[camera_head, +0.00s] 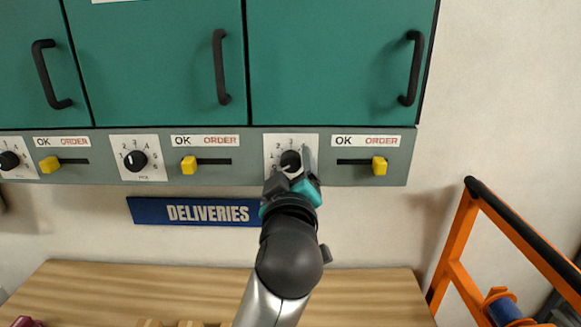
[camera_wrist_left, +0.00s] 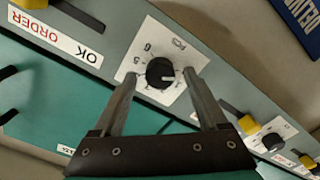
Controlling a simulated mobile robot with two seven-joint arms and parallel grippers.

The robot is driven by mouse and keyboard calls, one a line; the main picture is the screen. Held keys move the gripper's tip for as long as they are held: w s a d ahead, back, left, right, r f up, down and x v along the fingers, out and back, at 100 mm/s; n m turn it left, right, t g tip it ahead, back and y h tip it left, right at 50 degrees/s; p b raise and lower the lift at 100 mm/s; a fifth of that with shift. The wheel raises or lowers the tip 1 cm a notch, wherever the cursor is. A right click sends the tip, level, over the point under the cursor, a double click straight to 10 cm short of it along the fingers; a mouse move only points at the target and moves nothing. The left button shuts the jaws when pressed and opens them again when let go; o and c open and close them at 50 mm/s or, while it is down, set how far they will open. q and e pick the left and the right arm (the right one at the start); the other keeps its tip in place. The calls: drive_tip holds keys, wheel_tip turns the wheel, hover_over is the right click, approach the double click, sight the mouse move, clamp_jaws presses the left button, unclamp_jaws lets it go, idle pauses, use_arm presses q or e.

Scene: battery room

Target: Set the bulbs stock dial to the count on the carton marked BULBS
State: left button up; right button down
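The dial (camera_head: 290,160) under my left gripper is a black round knob on a white numbered plate at the right of the grey strip. It also shows in the left wrist view (camera_wrist_left: 160,73), with a white pointer mark towards the right finger there. Its small label is too small to read, so I cannot tell whether it says bulbs. My left gripper (camera_head: 291,172) is open, its fingertips on either side of the knob; the left wrist view shows gaps between fingers (camera_wrist_left: 159,76) and knob. The fingers hide part of the plate. My right gripper and a carton marked BULBS are not in view.
Teal cabinets (camera_head: 340,60) with black handles hang above the strip. Another dial (camera_head: 135,160) and yellow sliders (camera_head: 379,165) sit along it. Below are a blue DELIVERIES sign (camera_head: 190,211) and a wooden top (camera_head: 150,290). An orange frame (camera_head: 462,240) stands at right.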

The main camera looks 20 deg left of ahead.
use_arm(q)
clamp_jaws()
idle(0.4)
